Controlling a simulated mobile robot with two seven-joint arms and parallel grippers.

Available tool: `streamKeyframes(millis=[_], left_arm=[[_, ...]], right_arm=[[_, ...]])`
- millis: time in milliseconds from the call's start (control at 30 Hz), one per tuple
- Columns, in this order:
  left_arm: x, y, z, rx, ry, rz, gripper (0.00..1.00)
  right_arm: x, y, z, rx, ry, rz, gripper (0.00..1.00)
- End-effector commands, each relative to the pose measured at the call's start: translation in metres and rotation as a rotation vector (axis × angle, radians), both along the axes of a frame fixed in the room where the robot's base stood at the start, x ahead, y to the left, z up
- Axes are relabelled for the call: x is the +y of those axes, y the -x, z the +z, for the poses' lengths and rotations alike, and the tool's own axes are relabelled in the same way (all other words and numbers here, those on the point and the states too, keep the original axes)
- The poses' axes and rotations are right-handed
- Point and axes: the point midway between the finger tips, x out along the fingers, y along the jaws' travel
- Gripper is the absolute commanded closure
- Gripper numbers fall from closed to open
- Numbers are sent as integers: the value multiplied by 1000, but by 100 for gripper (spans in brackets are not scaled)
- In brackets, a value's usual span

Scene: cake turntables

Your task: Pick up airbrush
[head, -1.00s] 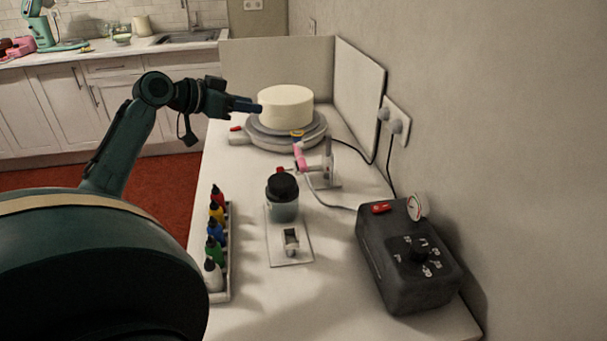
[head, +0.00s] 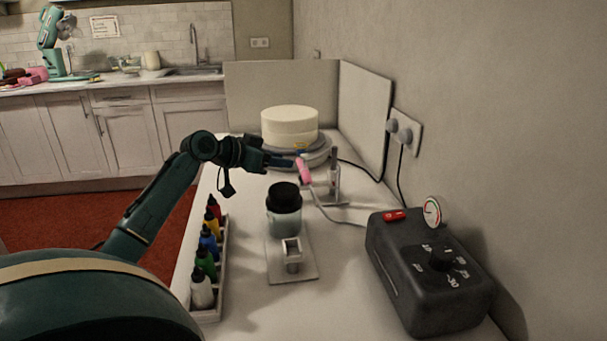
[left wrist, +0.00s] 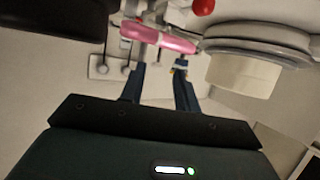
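The pink airbrush (head: 304,171) rests in a grey holder (head: 334,180) on the white counter, in front of the cake turntable. It also shows in the left wrist view (left wrist: 158,38), lying across the picture just beyond the fingertips. My left gripper (head: 290,161) is just left of the airbrush in the head view. In the left wrist view the left gripper (left wrist: 160,70) has its two blue fingers apart with nothing between them. Contact with the airbrush cannot be made out. My right gripper is not in view.
A white cake (head: 290,125) stands on the turntable (head: 316,157) behind. A dark-lidded jar (head: 284,210) stands nearer. Colour bottles (head: 207,250) line the left edge. A black compressor (head: 430,275) sits at the right, its hose running to the airbrush. Low panels (head: 364,120) close the back and right.

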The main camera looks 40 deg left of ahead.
Motion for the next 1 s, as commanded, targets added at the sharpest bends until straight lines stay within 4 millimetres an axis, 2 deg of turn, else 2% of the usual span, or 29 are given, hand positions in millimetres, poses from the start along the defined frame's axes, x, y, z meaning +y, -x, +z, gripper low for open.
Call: streamKeyframes(millis=[233, 533, 833, 1000], left_arm=[[-3, -16, -5, -2, 1, 0, 68], [-12, -52, -18, -2, 1, 0, 68], [-13, -56, -20, 0, -1, 0, 68], [-13, -56, -20, 0, -1, 0, 81]], right_arm=[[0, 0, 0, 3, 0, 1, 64], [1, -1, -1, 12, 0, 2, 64], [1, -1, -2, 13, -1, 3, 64], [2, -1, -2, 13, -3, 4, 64]])
